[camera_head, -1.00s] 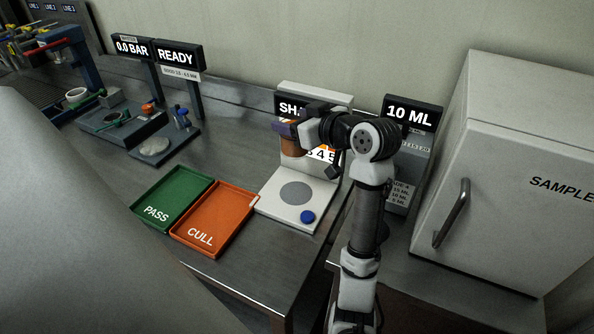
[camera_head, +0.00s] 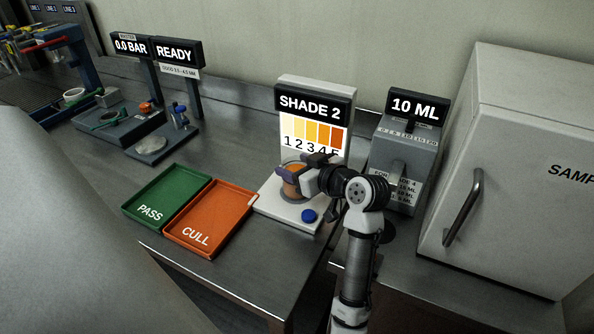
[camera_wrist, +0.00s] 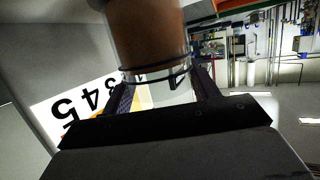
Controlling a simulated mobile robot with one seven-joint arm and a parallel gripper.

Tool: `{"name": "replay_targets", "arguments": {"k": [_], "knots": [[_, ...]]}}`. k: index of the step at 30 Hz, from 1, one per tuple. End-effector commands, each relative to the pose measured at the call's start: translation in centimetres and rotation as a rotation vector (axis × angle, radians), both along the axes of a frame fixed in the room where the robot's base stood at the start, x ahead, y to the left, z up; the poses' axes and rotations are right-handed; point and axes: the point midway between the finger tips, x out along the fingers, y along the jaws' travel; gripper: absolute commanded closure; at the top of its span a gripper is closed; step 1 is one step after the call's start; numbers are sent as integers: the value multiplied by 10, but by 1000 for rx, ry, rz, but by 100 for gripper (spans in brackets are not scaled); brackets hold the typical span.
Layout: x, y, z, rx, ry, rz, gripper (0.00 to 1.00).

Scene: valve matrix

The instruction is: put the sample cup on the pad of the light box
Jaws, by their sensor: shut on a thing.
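The sample cup (camera_head: 292,182), with orange-brown contents, is held in my gripper (camera_head: 297,177), which is shut on it. In the wrist view the clear cup (camera_wrist: 150,35) stands between the fingers (camera_wrist: 160,95). The light box (camera_head: 313,95) is white, with a lit scale of shades 1 to 5 and a display reading SHADE 2. In the head view the cup is over the round grey pad (camera_head: 290,208), hiding most of it. I cannot tell whether the cup's base touches the pad.
A blue button (camera_head: 308,216) is at the front of the light box base. The orange CULL tray (camera_head: 190,241) and green PASS tray (camera_head: 133,217) lie to the left. A grey unit reading 10 ML (camera_head: 405,150) and a white sample cabinet (camera_head: 520,130) stand to the right.

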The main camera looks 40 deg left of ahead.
Motion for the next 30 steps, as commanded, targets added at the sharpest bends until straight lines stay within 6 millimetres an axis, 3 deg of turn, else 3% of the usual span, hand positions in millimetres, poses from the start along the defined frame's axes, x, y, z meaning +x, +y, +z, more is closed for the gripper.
{"name": "replay_targets", "arguments": {"k": [10, 11, 15, 26, 30], "knots": [[0, 0, -3, 2, -2, 1, 74], [0, 0, -2, 1, -1, 0, 36], [0, 0, -2, 1, -1, 0, 18], [0, 0, 4, 1, -1, 0, 18], [-1, -18, 6, 2, -4, -3, 18]]}}
